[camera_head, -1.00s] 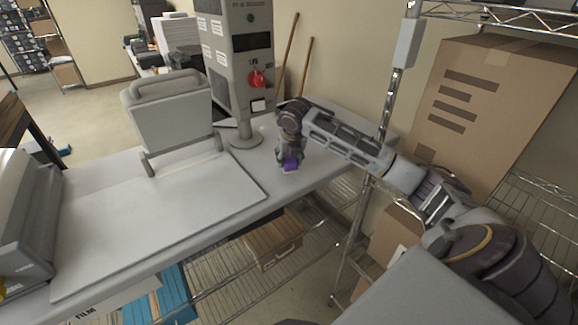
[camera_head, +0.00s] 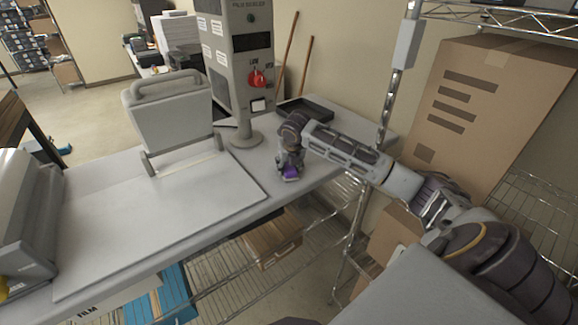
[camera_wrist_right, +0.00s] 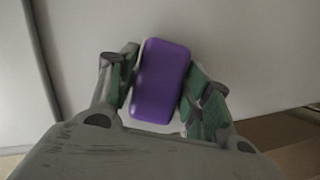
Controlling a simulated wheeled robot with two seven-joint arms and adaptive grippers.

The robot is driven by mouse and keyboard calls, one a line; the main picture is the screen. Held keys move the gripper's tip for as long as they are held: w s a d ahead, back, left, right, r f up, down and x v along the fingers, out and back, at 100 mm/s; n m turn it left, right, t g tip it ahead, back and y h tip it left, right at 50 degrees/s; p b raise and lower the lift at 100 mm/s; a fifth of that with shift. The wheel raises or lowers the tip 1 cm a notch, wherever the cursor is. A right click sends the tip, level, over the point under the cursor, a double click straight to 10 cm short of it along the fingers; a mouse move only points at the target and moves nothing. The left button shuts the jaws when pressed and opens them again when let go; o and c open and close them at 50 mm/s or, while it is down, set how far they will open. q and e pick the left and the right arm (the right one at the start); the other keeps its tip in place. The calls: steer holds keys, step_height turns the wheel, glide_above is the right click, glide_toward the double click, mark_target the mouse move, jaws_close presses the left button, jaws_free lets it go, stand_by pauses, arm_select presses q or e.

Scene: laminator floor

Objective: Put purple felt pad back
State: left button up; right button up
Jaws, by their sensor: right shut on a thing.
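The purple felt pad (camera_wrist_right: 160,82) is a rounded block between the two green-lined fingers of my right gripper (camera_wrist_right: 158,88) in the right wrist view. In the head view the pad (camera_head: 290,173) shows at the tip of my right gripper (camera_head: 289,170), low over the right part of the grey table (camera_head: 235,243). I cannot tell whether the pad touches the table. My right gripper is shut on it. A dark shallow tray (camera_head: 308,108) lies on the table behind my right wrist, partly hidden by the arm. My left gripper is out of view.
A grey machine column (camera_head: 240,70) with a red knob stands behind the gripper. A wire shelf and a large carton (camera_head: 480,100) stand at the right.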

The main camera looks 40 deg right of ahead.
steer(key=shift+f, duration=0.1)
steer(key=o, duration=1)
steer(key=shift+r, duration=0.2)
steer(key=b+v, duration=0.2)
steer(key=v, duration=1)
steer(key=shift+s+f, duration=0.1)
